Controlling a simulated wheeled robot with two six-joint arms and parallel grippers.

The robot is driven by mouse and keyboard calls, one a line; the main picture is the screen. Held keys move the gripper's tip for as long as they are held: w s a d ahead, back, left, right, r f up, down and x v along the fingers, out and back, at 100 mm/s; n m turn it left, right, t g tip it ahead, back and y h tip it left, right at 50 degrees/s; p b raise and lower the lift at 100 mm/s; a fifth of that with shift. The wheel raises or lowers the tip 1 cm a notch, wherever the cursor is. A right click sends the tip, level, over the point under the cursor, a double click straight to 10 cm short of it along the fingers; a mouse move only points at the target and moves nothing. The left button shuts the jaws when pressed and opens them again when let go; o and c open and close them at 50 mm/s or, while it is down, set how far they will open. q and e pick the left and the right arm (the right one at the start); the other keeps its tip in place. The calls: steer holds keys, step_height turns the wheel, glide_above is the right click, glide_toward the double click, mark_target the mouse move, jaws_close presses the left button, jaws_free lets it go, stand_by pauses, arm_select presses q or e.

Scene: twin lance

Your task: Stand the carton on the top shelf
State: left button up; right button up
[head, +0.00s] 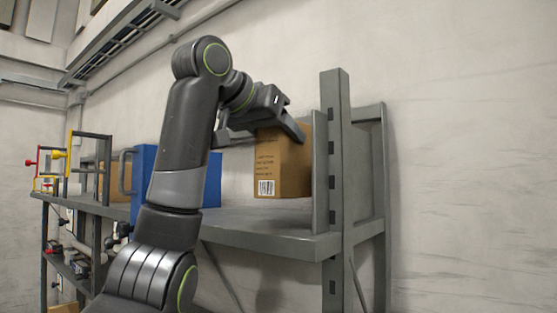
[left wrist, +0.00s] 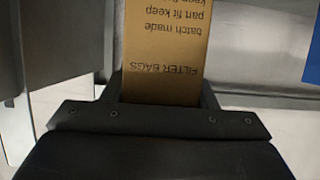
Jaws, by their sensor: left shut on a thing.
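The carton (head: 282,165) is a brown box with printed text and a barcode low on its front. It is upright at the right end of the top shelf (head: 262,222), close to the grey end plate. Its base looks level with the shelf surface; I cannot tell for sure whether it touches. My left gripper (head: 270,130) is shut on the carton near its top. In the left wrist view the carton (left wrist: 163,50) shows between the fingers, with "FILTER BAGS" printed upside down. My right gripper is in neither view.
A grey upright post (head: 336,180) and end plate bound the shelf on the right. A blue bin (head: 213,180) stands left of the carton, partly behind my arm. Another brown box (head: 117,182) and red and yellow fittings are further left. Bare shelf lies before the carton.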

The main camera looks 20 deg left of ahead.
mark_target(279, 158)
arm_select(q)
steer(key=shift+w+d+f, duration=0.1)
steer(key=shift+w+f, duration=0.2)
steer(key=shift+f, duration=0.1)
steer(key=shift+s+f, duration=0.35)
steer(key=shift+f, duration=0.35)
steer(key=shift+s+f+p, duration=0.1)
steer(key=shift+f+p, duration=0.2)
steer(key=shift+f, duration=0.45)
steer(key=shift+w+f, duration=0.2)
steer(key=shift+f, duration=0.05)
steer(key=shift+s+f, duration=0.1)
steer(key=shift+s, duration=0.05)
steer(key=o, duration=1.2)
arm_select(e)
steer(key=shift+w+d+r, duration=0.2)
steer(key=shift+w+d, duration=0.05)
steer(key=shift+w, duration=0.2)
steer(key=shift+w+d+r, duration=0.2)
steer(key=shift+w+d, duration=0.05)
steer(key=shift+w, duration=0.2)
